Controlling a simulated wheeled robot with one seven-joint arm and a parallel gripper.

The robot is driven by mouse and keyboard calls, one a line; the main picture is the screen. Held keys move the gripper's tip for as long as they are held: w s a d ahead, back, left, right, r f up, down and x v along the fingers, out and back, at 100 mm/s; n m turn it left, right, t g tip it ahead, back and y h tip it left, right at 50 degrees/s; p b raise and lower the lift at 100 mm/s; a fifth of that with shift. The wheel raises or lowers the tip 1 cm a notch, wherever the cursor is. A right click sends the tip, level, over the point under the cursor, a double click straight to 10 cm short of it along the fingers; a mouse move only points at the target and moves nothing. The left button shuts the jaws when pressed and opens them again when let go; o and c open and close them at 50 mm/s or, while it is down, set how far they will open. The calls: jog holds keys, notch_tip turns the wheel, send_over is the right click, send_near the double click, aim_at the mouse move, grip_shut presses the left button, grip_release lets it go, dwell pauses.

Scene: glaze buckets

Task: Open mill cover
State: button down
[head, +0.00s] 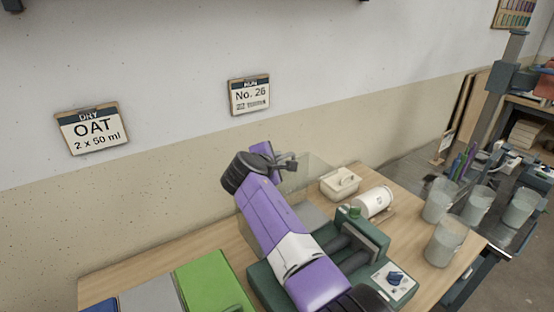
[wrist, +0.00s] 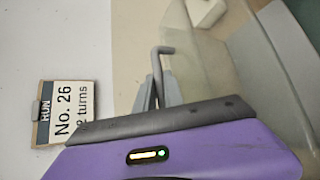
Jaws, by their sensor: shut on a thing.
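The green mill (head: 370,240) with dark rollers stands on the wooden bench, partly hidden by my purple arm. Its clear cover (head: 312,172) shows as a see-through pane behind my arm; it also fills the upper middle of the wrist view (wrist: 212,62). My gripper (head: 287,163) is beside the pane, at its left. In the wrist view my grey fingers (wrist: 158,90) are shut on a thin bent grey handle (wrist: 165,50), whose hooked end sticks out past them. The cover's exact tilt and the handle's joint to it are hard to tell.
A white jar (head: 374,202) and a white lidded box (head: 340,184) are beside the mill. Several translucent buckets (head: 445,240) stand at the right. Green (head: 212,282) and grey (head: 150,296) panels lie at the front left.

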jog(key=c, duration=1.7)
grip_release()
jog(key=shift+v, duration=3.9)
